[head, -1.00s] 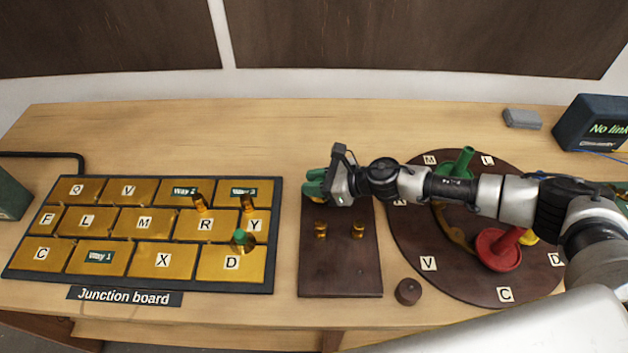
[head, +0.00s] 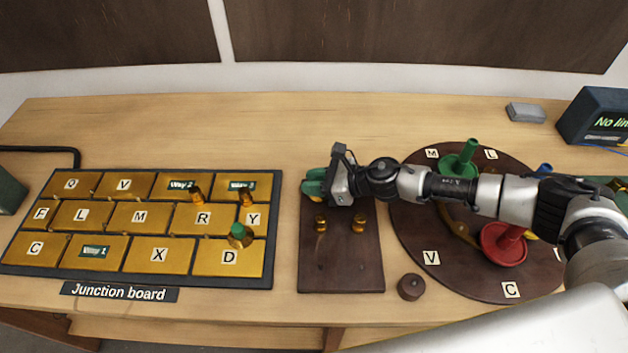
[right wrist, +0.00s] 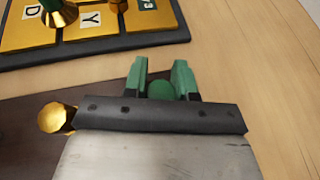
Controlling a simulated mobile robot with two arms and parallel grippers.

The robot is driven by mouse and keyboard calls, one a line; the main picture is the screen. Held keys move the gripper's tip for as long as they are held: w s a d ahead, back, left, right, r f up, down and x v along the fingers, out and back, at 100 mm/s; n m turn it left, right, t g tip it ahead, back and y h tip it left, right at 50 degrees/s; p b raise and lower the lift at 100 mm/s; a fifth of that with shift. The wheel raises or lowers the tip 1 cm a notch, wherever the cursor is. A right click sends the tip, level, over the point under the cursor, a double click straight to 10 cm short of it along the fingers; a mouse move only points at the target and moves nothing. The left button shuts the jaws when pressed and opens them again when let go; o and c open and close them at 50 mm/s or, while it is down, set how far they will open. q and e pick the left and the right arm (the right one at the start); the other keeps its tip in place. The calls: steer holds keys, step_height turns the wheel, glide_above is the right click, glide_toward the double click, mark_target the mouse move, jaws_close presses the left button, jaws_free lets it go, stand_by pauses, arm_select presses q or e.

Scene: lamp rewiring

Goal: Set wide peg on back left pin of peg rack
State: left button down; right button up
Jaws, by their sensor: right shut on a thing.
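My right gripper (head: 314,186) is over the back left part of the dark brown peg rack (head: 340,270). Its green jaws, also in the right wrist view (right wrist: 160,76), are shut on a green rounded piece (right wrist: 160,90), seemingly the top of the wide peg. The peg's lower part is hidden, so I cannot tell whether it is on the pin. Two brass pieces (head: 320,224) (head: 358,223) stand on the rack; one shows in the right wrist view (right wrist: 54,117). The back pins are hidden under my gripper. My left gripper is not in view.
The junction board (head: 135,268) with brass plates and several standing pegs is at left. A round dark board (head: 440,282) with a red cup-like piece (head: 503,243) and a green one (head: 461,160) is at right. A small brown knob (head: 411,287) stands nearby.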

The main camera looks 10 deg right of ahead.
steer(key=shift+f, duration=0.35)
steer(key=o, duration=1)
steer(key=shift+d+r, duration=0.1)
steer(key=b+v, duration=0.2)
steer(key=v, duration=0.7)
steer(key=shift+s+d, duration=0.1)
steer(key=shift+s+d+r+b, duration=0.3)
steer(key=shift+d+r, duration=0.05)
steer(key=shift+d, duration=0.2)
